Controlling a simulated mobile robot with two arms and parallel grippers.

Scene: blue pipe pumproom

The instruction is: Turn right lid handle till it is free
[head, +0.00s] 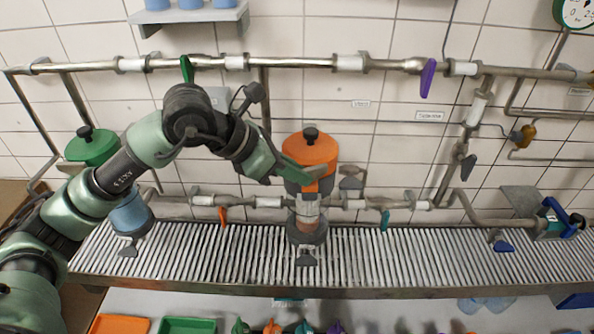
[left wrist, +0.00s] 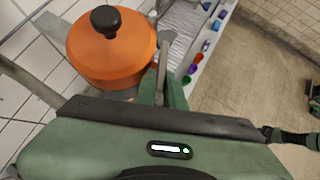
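The orange lid (head: 312,150), the right one of two lids, sits on a vessel in the middle of the head view. A black knob (head: 311,134) stands on its top; the lid (left wrist: 90,52) and knob (left wrist: 105,20) also show in the left wrist view. A grey lever (left wrist: 163,62) stands beside the lid, close to a green finger of my left gripper (left wrist: 174,92). In the head view my left gripper (head: 308,180) is low at the lid's front. I cannot tell if it touches lid or lever, or whether it is open. My right gripper is not in view.
A green lid (head: 92,147) with a black knob is behind my left arm. Pipes with purple (head: 428,78), orange (head: 222,217) and teal (head: 385,220) valve handles run along the tiled wall. The slatted counter (head: 410,255) is mostly clear to the right.

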